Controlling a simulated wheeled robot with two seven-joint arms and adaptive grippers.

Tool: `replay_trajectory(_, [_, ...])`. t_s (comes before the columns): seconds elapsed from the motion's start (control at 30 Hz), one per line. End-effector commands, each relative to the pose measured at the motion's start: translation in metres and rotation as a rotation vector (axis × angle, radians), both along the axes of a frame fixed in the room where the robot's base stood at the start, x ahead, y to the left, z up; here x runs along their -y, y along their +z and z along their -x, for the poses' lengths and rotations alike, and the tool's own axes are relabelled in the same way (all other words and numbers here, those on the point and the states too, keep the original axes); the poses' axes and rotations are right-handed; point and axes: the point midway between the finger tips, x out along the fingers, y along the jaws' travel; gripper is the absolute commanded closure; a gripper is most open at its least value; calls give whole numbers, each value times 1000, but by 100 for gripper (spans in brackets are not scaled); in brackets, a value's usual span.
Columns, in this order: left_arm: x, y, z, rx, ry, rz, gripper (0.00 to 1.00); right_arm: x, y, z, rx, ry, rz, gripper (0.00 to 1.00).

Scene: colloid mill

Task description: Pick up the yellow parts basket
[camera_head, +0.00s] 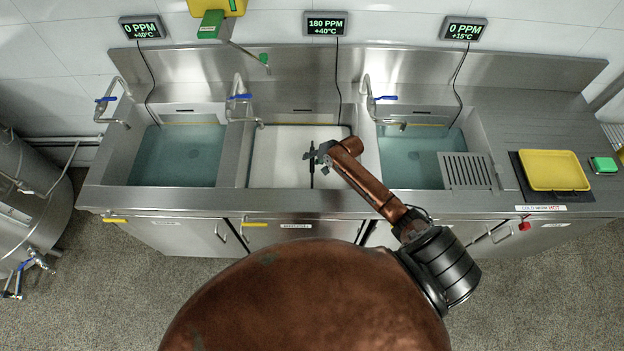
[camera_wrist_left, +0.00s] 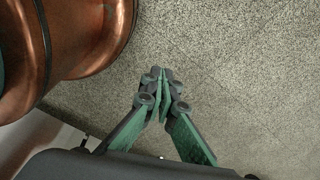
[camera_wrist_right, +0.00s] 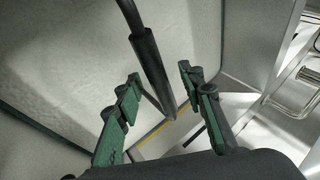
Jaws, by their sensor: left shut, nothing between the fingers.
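A shallow yellow basket or tray (camera_head: 554,170) lies on a dark mat at the right end of the steel counter, away from both grippers. My right gripper (camera_head: 318,154) is over the middle sink, far to the left of the yellow basket. In the right wrist view its fingers (camera_wrist_right: 160,98) are apart, and a dark rod (camera_wrist_right: 150,62) shows between or beyond them; I see no contact. My left gripper shows only in the left wrist view (camera_wrist_left: 163,85), with its fingers shut and empty above the speckled floor.
The counter has a left sink (camera_head: 178,158) and right sink (camera_head: 412,160) with bluish water, and a middle sink (camera_head: 270,165) with whitish contents. Taps stand along the back. A drain rack (camera_head: 467,171) and a green block (camera_head: 603,164) flank the basket. A yellow box hangs above.

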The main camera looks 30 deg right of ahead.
Motion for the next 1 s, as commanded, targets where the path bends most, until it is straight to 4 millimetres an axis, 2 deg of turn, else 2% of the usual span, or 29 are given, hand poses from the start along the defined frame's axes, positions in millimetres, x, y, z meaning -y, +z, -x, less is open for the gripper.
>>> replay_trajectory(0.2, [1,1,-20,27,-4,1,100,-2,-10,-5,0,-1,1,64])
replay_trajectory(0.37, [1,1,-23,31,-5,2,100,-1,-10,-5,0,-2,1,64])
replay_trajectory(0.87, [0,1,-13,17,-2,1,100,-1,-10,-4,0,-2,2,98])
replay_trajectory(1.0, [0,1,-13,17,-2,1,100,0,-10,-4,0,-3,1,100])
